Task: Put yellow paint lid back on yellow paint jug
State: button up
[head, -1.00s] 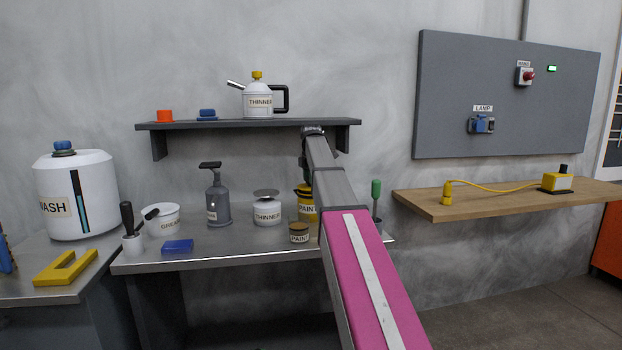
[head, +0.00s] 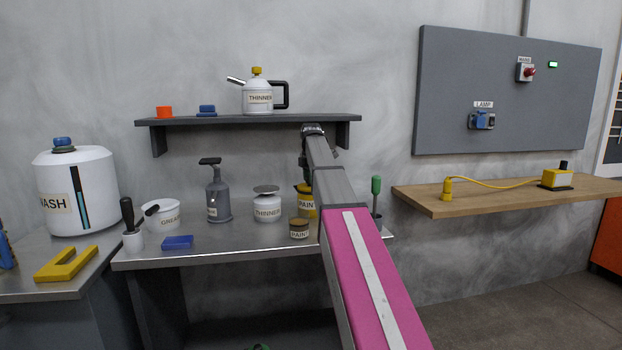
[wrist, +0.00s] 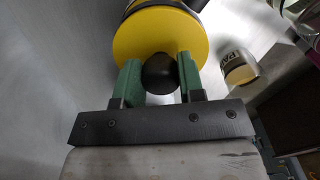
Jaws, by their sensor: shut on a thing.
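The yellow paint jug (head: 306,205), with its paint label, stands at the back right of the grey bench, partly hidden behind my arm. In the wrist view the round yellow lid (wrist: 150,30) has a black knob (wrist: 159,74). My gripper (wrist: 159,80) is shut on this knob, with one green finger on each side. Part of the jug (wrist: 172,3) shows just beyond the lid. The lid is at the jug's top, but I cannot tell whether it is seated or slightly above. In the head view my arm hides most of the gripper.
A small paint jar (head: 299,228) stands in front of the jug, and a white thinner pot (head: 267,205) to its left. A green-handled tool (head: 376,195) stands to the right. The shelf (head: 250,121) is above and behind. The bench front is mostly clear.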

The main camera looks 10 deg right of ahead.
jog(key=o, duration=1)
jog(key=shift+r, duration=0.1)
notch_tip(320, 180, up, 11)
jog(key=shift+f, duration=0.2)
